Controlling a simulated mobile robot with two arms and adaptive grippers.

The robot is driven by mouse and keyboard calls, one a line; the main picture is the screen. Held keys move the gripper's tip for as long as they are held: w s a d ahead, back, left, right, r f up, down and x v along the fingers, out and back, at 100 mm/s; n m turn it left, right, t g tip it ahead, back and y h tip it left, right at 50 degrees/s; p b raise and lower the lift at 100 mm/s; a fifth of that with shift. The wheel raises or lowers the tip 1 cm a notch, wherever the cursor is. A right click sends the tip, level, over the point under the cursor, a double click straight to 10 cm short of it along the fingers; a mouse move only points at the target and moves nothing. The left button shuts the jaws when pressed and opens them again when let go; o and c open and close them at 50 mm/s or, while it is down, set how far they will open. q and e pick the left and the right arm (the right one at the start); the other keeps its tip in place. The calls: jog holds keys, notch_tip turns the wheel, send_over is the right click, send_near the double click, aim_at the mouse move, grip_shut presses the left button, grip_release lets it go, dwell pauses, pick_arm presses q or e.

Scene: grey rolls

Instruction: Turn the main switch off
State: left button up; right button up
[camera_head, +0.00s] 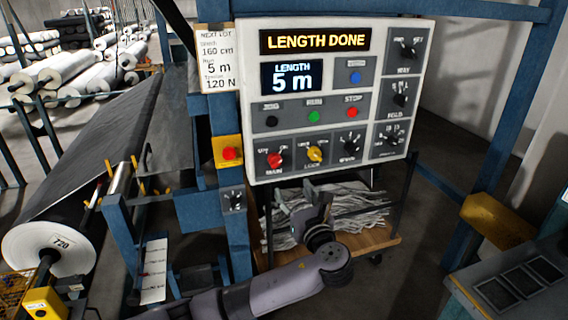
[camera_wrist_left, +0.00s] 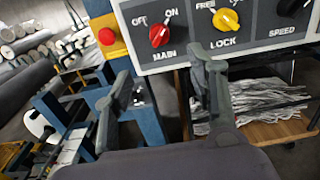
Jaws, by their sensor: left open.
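The main switch (camera_head: 275,159) is a red rotary knob at the lower left of the grey control panel (camera_head: 250,100). It also shows in the left wrist view (camera_wrist_left: 160,36), above the word MAIN and between OFF at left and ON at right. Its ridge leans up and right, toward ON. My left gripper (camera_head: 298,195) is just below the panel, open and empty. In the left wrist view its two fingers (camera_wrist_left: 160,64) stand apart below the knob, not touching it. My right gripper is in neither view.
The yellow LOCK knob (camera_head: 315,153) sits right of the main switch. A red button on a yellow box (camera_head: 228,152) is to its left. A blue post (camera_head: 236,235) stands below. A wooden cart (camera_head: 365,242) with grey strips is under the panel.

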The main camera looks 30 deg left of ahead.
aim_at(277, 165)
pick_arm(q)
jog(key=p+x, duration=0.3)
jog(key=x, duration=1)
jog(key=shift+w+a, duration=0.5)
jog(key=shift+a, duration=0.1)
jog(key=shift+c, duration=0.2)
jog(key=c, duration=1.1)
